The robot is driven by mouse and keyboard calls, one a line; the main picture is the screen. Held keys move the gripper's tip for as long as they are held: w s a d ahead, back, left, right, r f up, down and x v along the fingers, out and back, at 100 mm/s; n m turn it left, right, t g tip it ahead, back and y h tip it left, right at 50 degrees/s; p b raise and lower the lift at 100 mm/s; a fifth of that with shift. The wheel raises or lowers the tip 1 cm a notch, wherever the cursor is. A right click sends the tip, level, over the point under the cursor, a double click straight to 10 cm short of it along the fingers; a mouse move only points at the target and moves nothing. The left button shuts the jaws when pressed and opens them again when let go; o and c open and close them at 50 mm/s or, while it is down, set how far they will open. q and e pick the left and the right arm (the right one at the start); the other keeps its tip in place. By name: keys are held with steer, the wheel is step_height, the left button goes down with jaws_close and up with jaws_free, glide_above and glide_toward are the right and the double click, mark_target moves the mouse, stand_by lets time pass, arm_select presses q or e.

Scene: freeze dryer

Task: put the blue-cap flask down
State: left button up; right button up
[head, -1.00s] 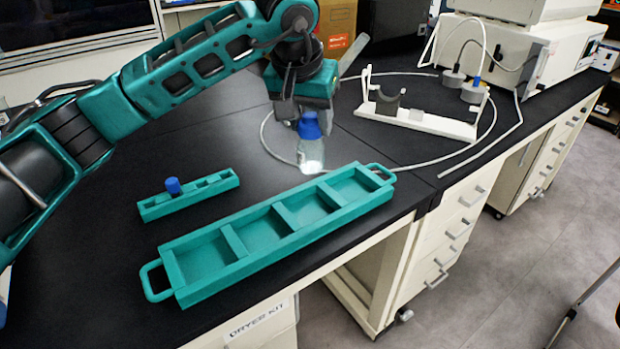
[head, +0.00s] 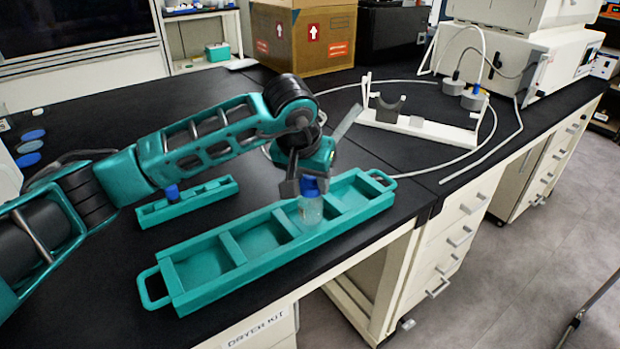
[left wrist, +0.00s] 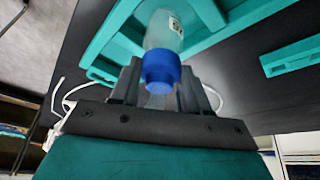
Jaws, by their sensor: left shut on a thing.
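The flask with a blue cap (head: 310,210) is a small clear vessel, upright in the head view. My left gripper (head: 308,190) is shut on it near the cap. The flask shows against the teal tray (head: 208,292), over its compartments right of the middle. I cannot tell whether its base touches the tray floor. The left wrist view also shows the flask's blue cap (left wrist: 161,70) between the fingers (left wrist: 158,92), with the clear body beyond it. My right gripper is not in view.
A small teal rack (head: 212,193) with a blue-capped item (head: 172,193) stands behind the tray at left. A white stand (head: 425,127) with a grey cradle stands at right, circled by a hose. The counter's front edge runs close to the tray. A cardboard box (head: 305,38) stands at the back.

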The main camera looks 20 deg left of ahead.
arm_select(q)
steer(key=shift+f, duration=0.15)
steer(key=o, duration=1.1)
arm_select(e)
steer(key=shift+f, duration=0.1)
arm_select(q)
steer(key=shift+s+r, duration=0.1)
steer(key=shift+r, duration=0.4)
steer(key=p+v, duration=0.1)
steer(key=v, duration=1)
steer(key=shift+s+r, duration=0.1)
steer(key=shift+r, duration=0.05)
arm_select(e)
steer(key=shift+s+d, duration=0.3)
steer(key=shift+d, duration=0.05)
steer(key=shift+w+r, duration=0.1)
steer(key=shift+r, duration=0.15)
